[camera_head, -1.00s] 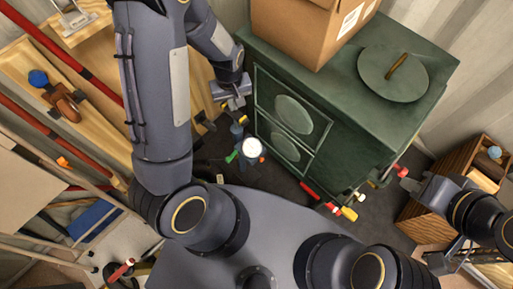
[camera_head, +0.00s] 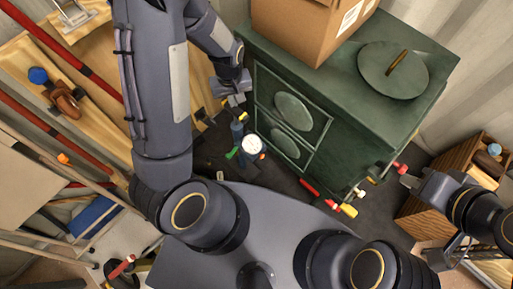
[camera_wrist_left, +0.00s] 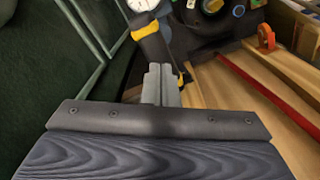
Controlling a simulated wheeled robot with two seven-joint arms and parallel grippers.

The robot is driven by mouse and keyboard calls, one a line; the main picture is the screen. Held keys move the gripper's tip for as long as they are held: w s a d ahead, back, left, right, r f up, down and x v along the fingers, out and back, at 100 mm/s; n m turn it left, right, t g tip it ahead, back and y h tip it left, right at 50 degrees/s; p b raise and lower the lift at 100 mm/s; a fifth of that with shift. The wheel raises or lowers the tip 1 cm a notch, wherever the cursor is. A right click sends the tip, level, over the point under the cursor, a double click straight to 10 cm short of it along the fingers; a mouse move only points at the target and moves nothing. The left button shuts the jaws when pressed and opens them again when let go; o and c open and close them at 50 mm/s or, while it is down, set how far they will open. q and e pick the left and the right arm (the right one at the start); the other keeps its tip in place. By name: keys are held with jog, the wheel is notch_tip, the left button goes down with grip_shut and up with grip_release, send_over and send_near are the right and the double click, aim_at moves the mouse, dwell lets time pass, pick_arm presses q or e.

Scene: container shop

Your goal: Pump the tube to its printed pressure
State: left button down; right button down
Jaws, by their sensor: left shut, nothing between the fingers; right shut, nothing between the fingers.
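A pump with a round white gauge (camera_head: 251,145) stands on the dark floor mat beside the green stove. The gauge also shows at the top of the left wrist view (camera_wrist_left: 143,4), cut by the edge, with a yellow-and-black handle (camera_wrist_left: 146,27) below it. The gauge reading is too small to tell. My left gripper (camera_head: 236,103) is shut and empty, just above the pump; its closed fingers (camera_wrist_left: 161,72) point at the handle. I cannot tell if they touch it. My right gripper (camera_head: 402,180) is shut and empty at the right. I cannot identify the tube or its printed pressure.
The green stove (camera_head: 350,90) carries a cardboard box (camera_head: 305,28) and a round lid (camera_head: 393,70). Red, yellow and white-ended handles (camera_head: 335,205) stick out by its lower corner. A wooden crate (camera_head: 425,215) stands at the right. Wooden shelving (camera_head: 100,140) is at the left.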

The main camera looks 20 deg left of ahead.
aim_at(234, 109)
pick_arm(q)
notch_tip(234, 109, down, 6)
jog(key=b, duration=0.4)
jog(key=shift+r+b, duration=0.15)
jog(key=shift+b, duration=0.15)
notch_tip(234, 109, up, 6)
jog(key=p, duration=0.5)
dwell(1.0)
